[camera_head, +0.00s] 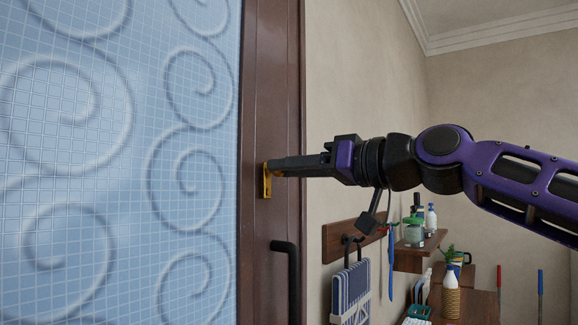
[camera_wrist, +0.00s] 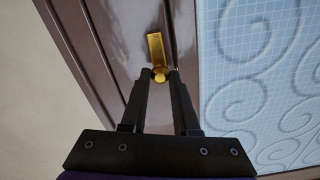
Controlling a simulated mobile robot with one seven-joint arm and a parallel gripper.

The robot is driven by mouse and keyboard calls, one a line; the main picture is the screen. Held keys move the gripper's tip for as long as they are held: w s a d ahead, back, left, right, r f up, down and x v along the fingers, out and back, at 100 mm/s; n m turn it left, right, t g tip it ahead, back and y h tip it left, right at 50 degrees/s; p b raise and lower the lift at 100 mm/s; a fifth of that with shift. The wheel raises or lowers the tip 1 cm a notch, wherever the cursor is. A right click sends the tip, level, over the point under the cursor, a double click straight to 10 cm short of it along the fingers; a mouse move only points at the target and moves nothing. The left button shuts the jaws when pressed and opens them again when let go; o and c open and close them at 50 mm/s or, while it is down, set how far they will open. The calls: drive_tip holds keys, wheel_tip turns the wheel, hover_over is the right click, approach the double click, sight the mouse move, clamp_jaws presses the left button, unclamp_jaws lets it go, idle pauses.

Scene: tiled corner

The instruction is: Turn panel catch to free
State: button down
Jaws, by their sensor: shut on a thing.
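The panel catch (camera_head: 267,184) is a small brass-yellow fitting on the dark brown wooden frame (camera_head: 270,110) of the blue tiled panel (camera_head: 120,170). In the wrist view the catch shows as an upright gold plate (camera_wrist: 155,47) with a rounded knob (camera_wrist: 160,75) at its lower end. My gripper (camera_head: 275,165) reaches in from the right, with its fingertips at the catch. In the wrist view the fingertips (camera_wrist: 160,76) stand on either side of the knob, shut on it. The fingers partly hide the catch in the head view.
A black handle (camera_head: 291,275) sits on the frame below the catch. To the right are a hook rail (camera_head: 350,238) with a hanging striped cloth (camera_head: 352,290), a shelf (camera_head: 420,252) with bottles, and a lower wooden surface (camera_head: 480,306) holding more items.

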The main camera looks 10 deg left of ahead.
drive_tip(key=c, duration=0.7)
unclamp_jaws()
drive_tip(key=shift+o, duration=0.2)
drive_tip(key=v, duration=1.7)
drive_tip(key=shift+d+b, duration=0.2)
drive_tip(key=shift+b, duration=0.1)
